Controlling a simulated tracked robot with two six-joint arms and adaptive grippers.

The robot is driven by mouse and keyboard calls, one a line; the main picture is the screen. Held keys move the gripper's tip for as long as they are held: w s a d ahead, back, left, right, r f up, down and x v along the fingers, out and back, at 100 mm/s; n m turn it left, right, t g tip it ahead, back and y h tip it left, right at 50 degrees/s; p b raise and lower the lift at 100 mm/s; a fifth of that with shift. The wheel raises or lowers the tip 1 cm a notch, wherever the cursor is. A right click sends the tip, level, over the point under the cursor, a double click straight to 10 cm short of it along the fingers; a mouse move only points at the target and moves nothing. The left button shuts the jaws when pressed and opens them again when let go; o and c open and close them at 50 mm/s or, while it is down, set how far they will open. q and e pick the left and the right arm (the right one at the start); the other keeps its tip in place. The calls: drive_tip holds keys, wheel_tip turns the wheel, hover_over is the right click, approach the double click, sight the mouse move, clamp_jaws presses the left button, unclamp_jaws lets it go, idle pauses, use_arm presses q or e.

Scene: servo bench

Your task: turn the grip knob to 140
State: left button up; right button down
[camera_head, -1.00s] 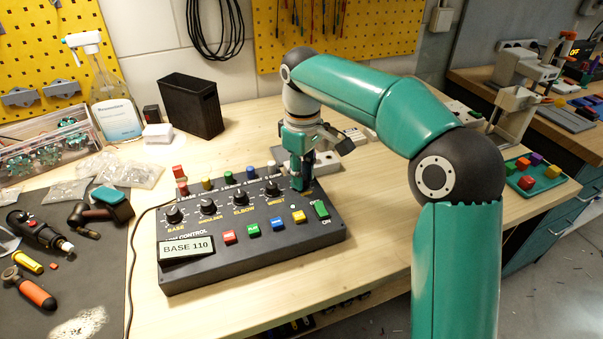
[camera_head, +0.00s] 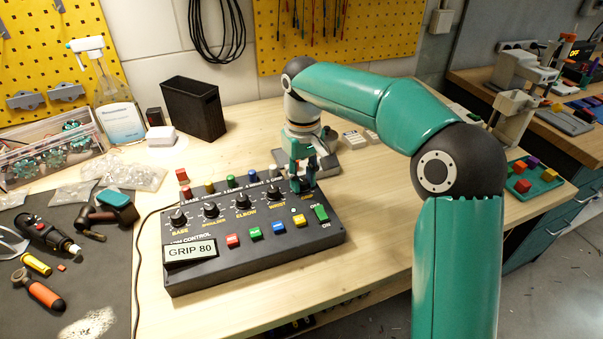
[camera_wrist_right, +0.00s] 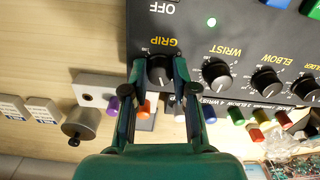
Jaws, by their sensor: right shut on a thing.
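The dark control box (camera_head: 254,265) sits on the wooden bench. Its display (camera_head: 190,251) reads GRIP 80. The black grip knob (camera_wrist_right: 160,70) is at the right end of the knob row, under the GRIP label in the right wrist view. My right gripper (camera_head: 301,187) points down at that end of the box. In the right wrist view, my right gripper (camera_wrist_right: 160,78) has a finger on each side of the grip knob and is shut on it. In the head view the fingers mostly hide the knob. My left gripper is not in view.
The wrist knob (camera_wrist_right: 217,74) is close beside the grip knob. Coloured push buttons (camera_head: 254,233) and a green switch (camera_head: 321,214) line the box's front. Coloured plugs (camera_head: 234,182) stand behind it. A grey block (camera_head: 325,162) lies behind the gripper. Bench to the box's right is clear.

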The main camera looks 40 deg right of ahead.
drive_tip(key=m+p, duration=0.1)
drive_tip(key=m, duration=0.3)
drive_tip(key=shift+r+m, duration=0.1)
drive_tip(key=shift+m, duration=0.2)
drive_tip(key=m+p, duration=0.1)
drive_tip(key=m, duration=0.3)
drive_tip(key=shift+a+m, duration=0.1)
drive_tip(key=shift+m, duration=0.2)
drive_tip(key=m+p, duration=0.1)
drive_tip(key=m, duration=0.3)
drive_tip(key=shift+w+m, duration=0.1)
drive_tip(key=shift+m, duration=0.2)
drive_tip(key=m, duration=0.5)
drive_tip(key=shift+w, duration=0.1)
drive_tip(key=shift+m, duration=0.3)
drive_tip(key=c, duration=0.9)
unclamp_jaws()
wheel_tip(320, 180, up, 12)
drive_tip(key=shift+f, duration=0.2)
